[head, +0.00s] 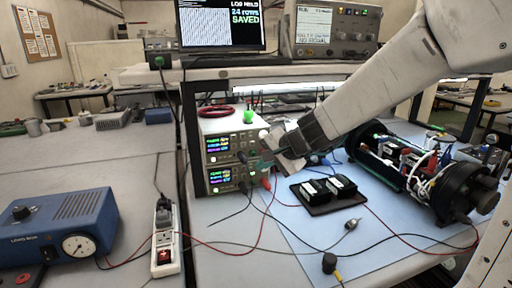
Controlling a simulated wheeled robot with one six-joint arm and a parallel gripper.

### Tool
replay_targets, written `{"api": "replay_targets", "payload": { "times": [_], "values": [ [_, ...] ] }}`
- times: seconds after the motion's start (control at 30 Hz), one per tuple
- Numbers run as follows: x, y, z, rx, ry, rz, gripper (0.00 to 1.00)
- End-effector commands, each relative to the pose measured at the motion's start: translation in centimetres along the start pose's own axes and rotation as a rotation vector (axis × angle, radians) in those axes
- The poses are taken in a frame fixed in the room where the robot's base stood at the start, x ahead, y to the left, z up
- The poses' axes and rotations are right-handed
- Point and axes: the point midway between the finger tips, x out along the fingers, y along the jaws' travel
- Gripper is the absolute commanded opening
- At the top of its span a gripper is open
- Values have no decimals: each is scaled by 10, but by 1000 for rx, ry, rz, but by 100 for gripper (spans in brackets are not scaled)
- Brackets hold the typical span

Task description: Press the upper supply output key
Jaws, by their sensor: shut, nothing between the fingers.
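Two bench power supplies are stacked under the shelf. The upper supply (220,144) has a lit display with coloured readings and a small green light low on its front. The lower supply (222,180) also has a lit display, with leads plugged into its front. My gripper (266,141) is shut and empty, in front of the right part of the upper supply. The gripper overlaps that part of the panel in the picture. The output key is too small to make out, and I cannot tell whether the fingertips touch the panel.
Red and black leads cross the blue mat (310,240). A black tray (320,208) with modules lies on it, and an opened cylinder (405,165) is at right. A power strip (166,235) and a blue box (58,228) stand left. A shelf edge runs above the supplies.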

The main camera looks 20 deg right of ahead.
Motion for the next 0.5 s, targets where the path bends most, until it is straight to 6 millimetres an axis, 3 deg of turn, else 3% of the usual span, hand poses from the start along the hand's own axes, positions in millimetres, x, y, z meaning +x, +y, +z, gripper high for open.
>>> {"api": "replay_targets", "payload": {
  "times": [0.2,0.5],
  "values": [
    [-5,1,-23,27,81,-8,0],
    [-6,2,-25,26,81,-8,0]
  ]
}}
